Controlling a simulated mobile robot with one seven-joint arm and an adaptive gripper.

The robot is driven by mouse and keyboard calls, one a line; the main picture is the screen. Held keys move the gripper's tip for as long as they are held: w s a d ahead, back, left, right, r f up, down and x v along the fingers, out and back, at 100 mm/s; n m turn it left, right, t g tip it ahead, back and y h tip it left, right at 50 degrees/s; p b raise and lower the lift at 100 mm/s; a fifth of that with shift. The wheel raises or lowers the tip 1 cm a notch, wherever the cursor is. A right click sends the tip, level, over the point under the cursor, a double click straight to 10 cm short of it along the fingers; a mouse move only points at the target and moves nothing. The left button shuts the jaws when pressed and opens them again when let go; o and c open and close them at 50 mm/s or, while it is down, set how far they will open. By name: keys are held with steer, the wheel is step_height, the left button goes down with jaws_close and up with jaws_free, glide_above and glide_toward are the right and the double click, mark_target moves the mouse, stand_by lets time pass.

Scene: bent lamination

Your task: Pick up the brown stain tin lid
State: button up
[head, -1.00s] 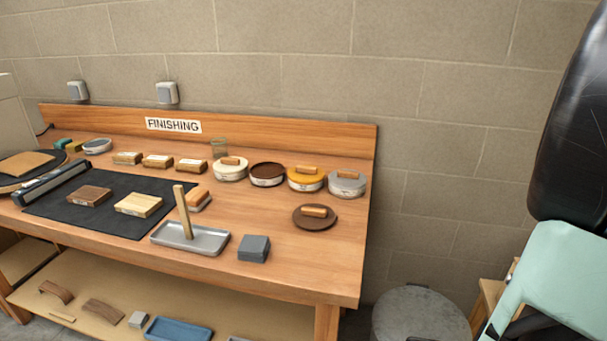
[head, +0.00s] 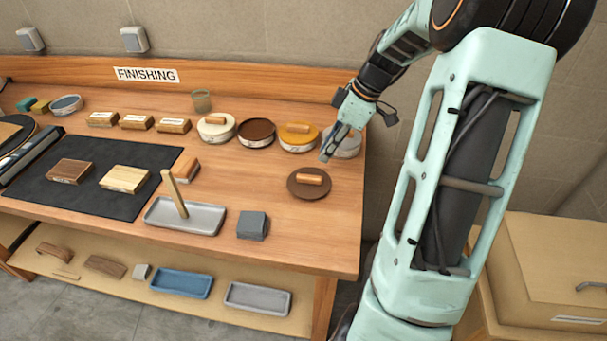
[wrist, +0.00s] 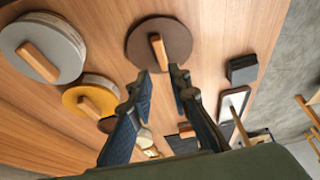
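The brown stain tin lid (head: 297,188) is a dark brown disc with a light wooden bar handle. It lies flat on the bench near its right end, in front of the tins. In the wrist view the lid (wrist: 176,50) shows at top centre, just beyond the fingertips. My gripper (head: 326,157) is above the bench, slightly behind and right of the lid, apart from it. In the wrist view my gripper (wrist: 162,70) has its two fingers spread with a gap between them, and nothing is held. The open brown tin (head: 257,132) stands behind the lid.
A white tin (head: 216,135), a yellow-lidded tin (head: 298,145) and a grey-lidded tin (head: 349,149) stand in the back row, the grey one partly hidden by my gripper. A dark grey block (head: 252,226) and a grey tray (head: 210,219) lie front left of the lid.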

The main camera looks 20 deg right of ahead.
mark_target(310, 176)
steer(key=p+x, duration=0.1)
steer(key=x, duration=0.9)
steer(key=shift+s, duration=0.15)
steer(key=shift+r, duration=0.1)
jaws_close()
